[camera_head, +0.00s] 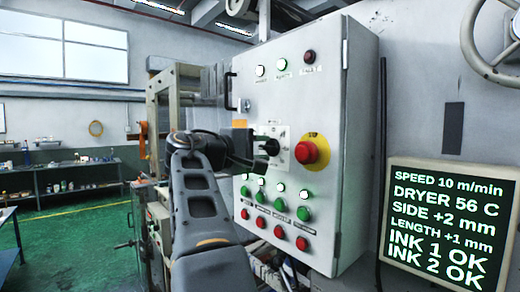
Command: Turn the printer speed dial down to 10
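A grey control cabinet (300,85) stands at the centre. A pale dial plate (283,137) is on its front, left of the red stop button (306,152) with its yellow collar. My gripper (262,148) reaches in from the left in front of this plate. A small dark shape at its tip may be the dial knob or a fingertip; I cannot tell which. The gripper hides most of the dial, so its pointer and any contact cannot be made out. The display (441,225) at the lower right reads SPEED 10 m/min.
Below the dial are rows of green buttons (302,214) and red buttons (302,243). Lamps sit along the cabinet's top, and a handle (229,91) is on its left edge. A handwheel (494,45) is at the upper right. Green floor (80,235) lies open at the left.

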